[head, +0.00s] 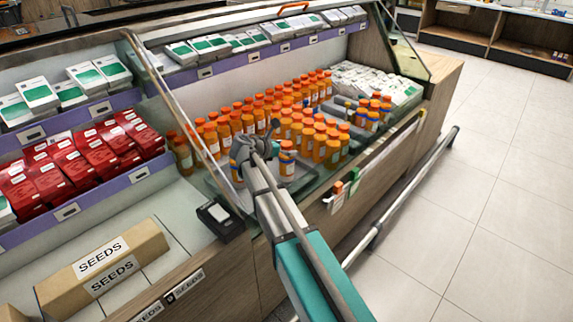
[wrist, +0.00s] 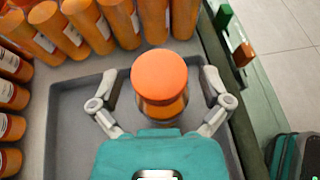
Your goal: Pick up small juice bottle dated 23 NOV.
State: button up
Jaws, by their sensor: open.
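Many small orange juice bottles (head: 300,126) with orange caps stand in rows in the display case. The dates on their labels are too small to read. My gripper (head: 262,148) reaches into the front of the case, near a single bottle (head: 287,160) with a white and dark label. In the wrist view, one orange-capped bottle (wrist: 160,85) stands upright between the two spread fingers of my gripper (wrist: 160,88). A gap shows on each side of the cap. The fingers are open. The bottle's label is hidden in the wrist view.
A grey tray (wrist: 62,120) lies under the bottle. More bottles (wrist: 95,22) stand close behind and to the left. The case's front rail with coloured tags (head: 345,184) runs along the near side. A glass panel (head: 170,90) stands left of the arm.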

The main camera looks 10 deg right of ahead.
dwell(0.3)
grip_shut()
dwell(0.4)
jog(key=shift+r, duration=0.2)
notch_tip(320, 180, up, 2)
jog(key=shift+p, duration=1.2)
jog(key=s+d+r+p, duration=0.5)
jog(key=s+r+p, duration=0.5)
jog(key=s, duration=0.3)
jog(key=shift+r+p, duration=0.3)
jog(key=shift+r, duration=0.05)
